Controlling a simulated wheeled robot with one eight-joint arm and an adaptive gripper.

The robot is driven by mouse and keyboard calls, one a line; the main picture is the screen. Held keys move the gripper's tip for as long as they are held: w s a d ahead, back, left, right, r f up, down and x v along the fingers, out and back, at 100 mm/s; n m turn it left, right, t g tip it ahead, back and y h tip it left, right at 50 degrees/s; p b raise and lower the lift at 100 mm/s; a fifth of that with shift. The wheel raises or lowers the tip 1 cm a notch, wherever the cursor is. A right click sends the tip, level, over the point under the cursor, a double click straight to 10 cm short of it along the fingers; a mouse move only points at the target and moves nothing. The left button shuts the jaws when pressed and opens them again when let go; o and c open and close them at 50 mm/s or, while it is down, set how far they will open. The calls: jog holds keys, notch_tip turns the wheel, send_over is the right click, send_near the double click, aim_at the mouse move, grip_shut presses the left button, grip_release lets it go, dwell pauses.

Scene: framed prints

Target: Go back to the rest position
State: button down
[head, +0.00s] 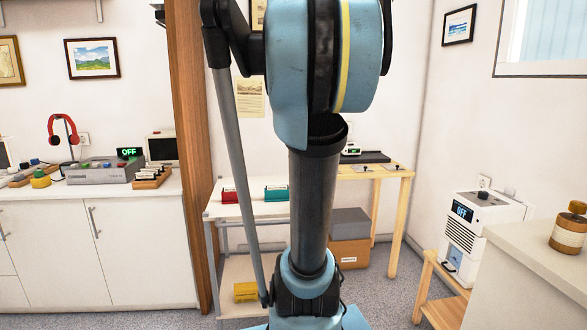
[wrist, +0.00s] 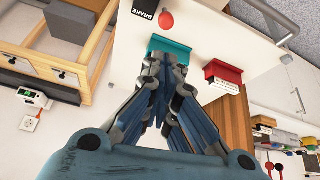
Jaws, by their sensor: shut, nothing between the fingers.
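My gripper (wrist: 163,85) shows in the wrist view with its fingers together and nothing between them. Its tips point toward a teal box (wrist: 170,46) on a white shelf table; I cannot tell how far apart they are. A red box (wrist: 222,72) sits to the right on the same surface. In the head view my arm rises through the middle, and the gripper is out of that picture. There the red box (head: 229,196) and the teal box (head: 277,193) stand on the white shelf table (head: 258,210).
A wooden table (head: 385,172) stands behind my arm on the right. A white machine reading OFF (head: 478,235) sits on a low wooden stand. A counter (head: 545,258) with a brown jar (head: 569,230) is at the right edge. White cabinets (head: 95,245) line the left. Grey floor shows between.

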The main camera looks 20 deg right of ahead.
dwell(0.3)
jog(key=s+a+f+g, duration=0.1)
jog(key=s+a+f, duration=0.4)
jog(key=s+f, duration=0.5)
jog(key=s+a+f+g, duration=0.2)
jog(key=s+a+f, duration=0.3)
jog(key=s+f, duration=0.6)
jog(key=s, duration=0.4)
jog(key=shift+s+g, duration=0.3)
